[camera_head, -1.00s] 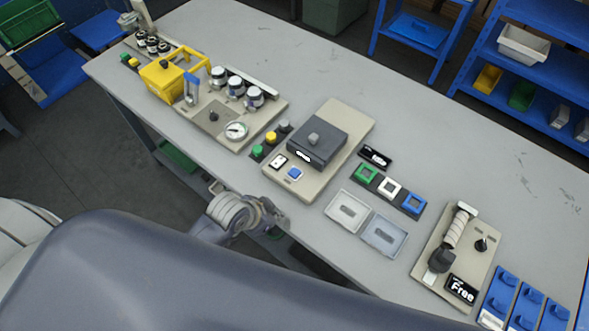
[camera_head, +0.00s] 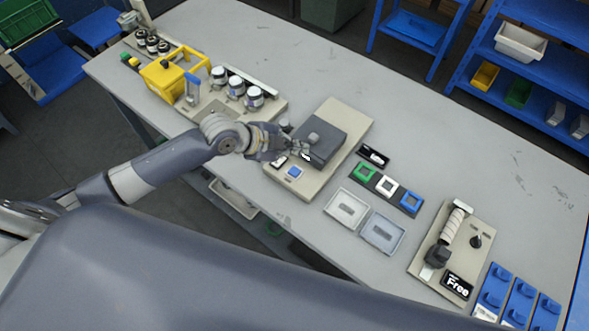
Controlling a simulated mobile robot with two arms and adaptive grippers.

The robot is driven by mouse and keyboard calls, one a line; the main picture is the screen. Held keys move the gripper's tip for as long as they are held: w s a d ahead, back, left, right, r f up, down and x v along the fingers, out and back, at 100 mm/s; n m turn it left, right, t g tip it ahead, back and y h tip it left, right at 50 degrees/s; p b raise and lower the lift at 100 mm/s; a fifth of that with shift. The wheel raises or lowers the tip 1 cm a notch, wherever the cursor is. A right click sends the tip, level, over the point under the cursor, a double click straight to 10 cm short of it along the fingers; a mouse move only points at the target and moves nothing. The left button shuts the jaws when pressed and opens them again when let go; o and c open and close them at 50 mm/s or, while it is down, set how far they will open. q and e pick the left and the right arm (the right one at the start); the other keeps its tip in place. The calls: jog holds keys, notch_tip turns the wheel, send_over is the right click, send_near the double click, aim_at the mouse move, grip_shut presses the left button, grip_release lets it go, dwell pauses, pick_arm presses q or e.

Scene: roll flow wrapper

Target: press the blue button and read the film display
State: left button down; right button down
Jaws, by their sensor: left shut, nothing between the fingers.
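A small blue button (camera_head: 294,172) sits on the front part of a beige panel (camera_head: 345,110) on the table. A dark grey box with a round knob (camera_head: 314,137) stands on the same panel behind the button. A small black display (camera_head: 374,156) lies to the right of the panel; its text is too small to read. My left gripper (camera_head: 301,149) is shut and empty. It is at the left front side of the dark box, a little behind the blue button in the picture, and appears apart from the button. My right gripper is not in view.
Green, white and blue square frames (camera_head: 388,187) and two shallow trays (camera_head: 382,233) lie right of the panel. A handled station with a display reading "Free" (camera_head: 458,285) stands further right. A yellow device (camera_head: 161,77) and several jars stand left. The table's back is clear.

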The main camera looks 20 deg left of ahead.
pick_arm(q)
jog(key=shift+f, duration=0.2)
jog(key=b, duration=0.7)
send_over(295, 174)
notch_tip(295, 174, down, 8)
jog(key=shift+r, duration=0.2)
jog(key=shift+f, duration=0.45)
jog(key=shift+f+b, duration=0.15)
jog(key=shift+b, duration=0.2)
dwell(0.3)
jog(key=shift+f, duration=0.25)
jog(key=shift+f+b, duration=0.45)
jog(key=shift+f, duration=0.05)
dwell(0.6)
jog(key=shift+r, duration=0.15)
jog(key=shift+r+p, duration=0.75)
jog(key=shift+p, duration=0.05)
